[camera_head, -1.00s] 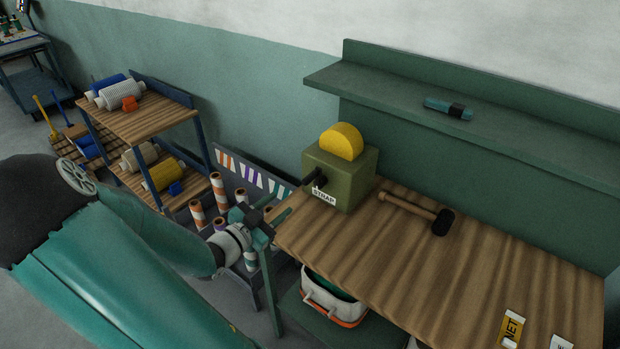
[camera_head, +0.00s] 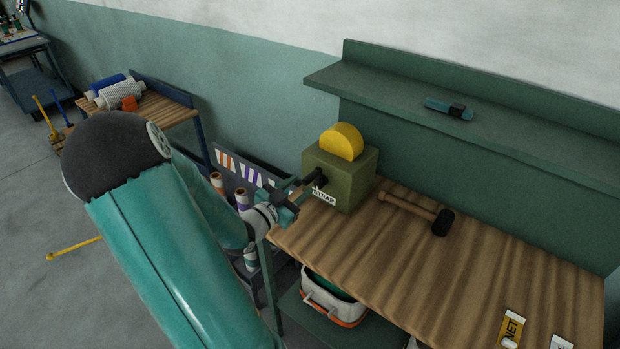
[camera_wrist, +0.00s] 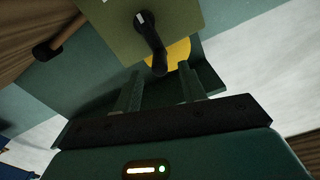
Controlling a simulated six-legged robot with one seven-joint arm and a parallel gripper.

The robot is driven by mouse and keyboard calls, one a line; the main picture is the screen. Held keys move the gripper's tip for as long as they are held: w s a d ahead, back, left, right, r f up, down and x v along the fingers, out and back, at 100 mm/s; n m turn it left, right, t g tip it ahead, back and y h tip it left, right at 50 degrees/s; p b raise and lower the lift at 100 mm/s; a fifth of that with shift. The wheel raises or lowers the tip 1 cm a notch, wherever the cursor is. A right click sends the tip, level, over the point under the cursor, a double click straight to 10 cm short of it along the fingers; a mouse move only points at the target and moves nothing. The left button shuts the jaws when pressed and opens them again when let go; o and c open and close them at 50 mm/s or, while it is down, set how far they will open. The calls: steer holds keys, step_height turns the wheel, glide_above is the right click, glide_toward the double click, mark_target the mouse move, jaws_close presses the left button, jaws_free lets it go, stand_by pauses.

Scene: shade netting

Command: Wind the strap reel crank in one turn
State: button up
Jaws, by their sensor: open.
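The strap reel is an olive-green box (camera_head: 352,182) with a yellow disc (camera_head: 342,141) rising from its top, at the left end of the workbench. A label reading STRAP is on its front. Its black crank (camera_head: 314,179) sticks out from the front-left face. In the wrist view the crank (camera_wrist: 150,42) hangs from its pivot, with its free end toward my fingers. My gripper (camera_head: 301,191) is open, just in front of the crank. In the wrist view the two fingers (camera_wrist: 160,92) are spread, with the crank's end beyond and between their tips. I cannot tell whether they touch it.
A mallet (camera_head: 417,212) lies on the wooden workbench (camera_head: 400,264) right of the reel. A blue-and-black item (camera_head: 449,109) lies on the green shelf (camera_head: 455,128) above. A white container (camera_head: 331,304) stands below the bench. A rack with rolls (camera_head: 216,184) stands left of the bench.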

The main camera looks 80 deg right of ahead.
mark_target(304, 184)
steer(key=shift+x, duration=2.8)
jaws_close()
steer(key=shift+s+a+m, duration=0.1)
steer(key=shift+s+m, duration=0.05)
steer(key=shift+m, duration=0.15)
